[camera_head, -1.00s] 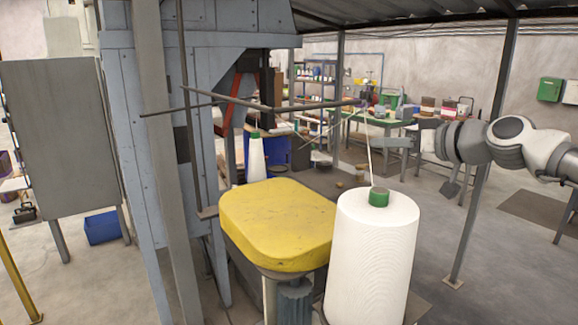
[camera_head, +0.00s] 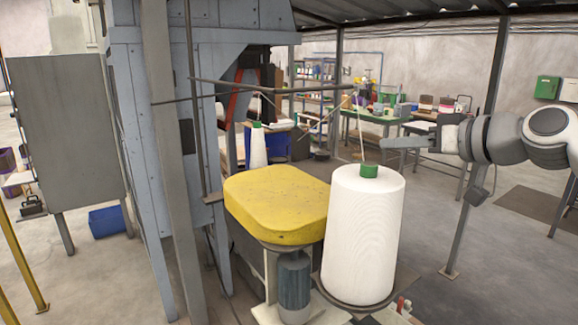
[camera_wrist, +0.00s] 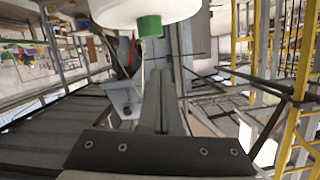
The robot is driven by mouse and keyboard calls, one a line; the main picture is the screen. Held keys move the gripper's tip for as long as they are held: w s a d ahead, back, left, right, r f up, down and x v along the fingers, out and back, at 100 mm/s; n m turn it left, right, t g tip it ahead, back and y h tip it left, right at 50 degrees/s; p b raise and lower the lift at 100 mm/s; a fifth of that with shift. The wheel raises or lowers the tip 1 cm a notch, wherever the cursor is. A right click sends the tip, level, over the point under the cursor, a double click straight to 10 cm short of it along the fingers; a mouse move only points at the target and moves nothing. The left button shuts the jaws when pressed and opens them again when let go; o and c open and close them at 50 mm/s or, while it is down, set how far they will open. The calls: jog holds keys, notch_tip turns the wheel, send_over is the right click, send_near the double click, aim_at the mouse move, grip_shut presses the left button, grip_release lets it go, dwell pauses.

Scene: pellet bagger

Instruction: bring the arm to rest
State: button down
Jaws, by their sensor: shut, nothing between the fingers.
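My gripper (camera_head: 383,143) is at the right in the head view, at the end of my white and grey arm. Its fingers point left, a little above and to the right of the large white thread cone (camera_head: 361,235) with a green top (camera_head: 369,171). The fingers are shut and hold nothing. In the wrist view the two fingers (camera_wrist: 163,100) lie side by side, pointing up the picture, with the cone's green tip (camera_wrist: 149,26) beyond them. The gripper appears apart from the cone.
A yellow machine cover (camera_head: 277,205) stands left of the cone. A thread rises from the cone toward thin metal bars (camera_head: 262,90) above. A grey post (camera_head: 480,150) stands near my arm. A smaller white cone (camera_head: 258,150) is behind. Open floor (camera_head: 515,270) lies at the right.

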jog(key=s+a+f+m+g+h+b, duration=0.1)
jog(key=s+a+f+g+h+b, duration=0.2)
jog(key=s+f, duration=0.6)
jog(key=s+a+f+m+h+b, duration=0.1)
jog(key=s+a+f+h+b, duration=0.15)
jog(key=s+f+b, duration=0.45)
jog(key=s+f+m+g+h, duration=0.1)
jog(key=s+f, duration=0.3)
jog(key=f, duration=0.4)
jog(key=s+f+m+g+h+b, duration=0.1)
jog(key=s+f, duration=0.3)
jog(key=f, duration=0.4)
jog(key=shift+s+d+m+g+h, duration=0.2)
jog(key=shift+d+m+g+h, duration=0.25)
jog(key=shift+g+h, duration=0.3)
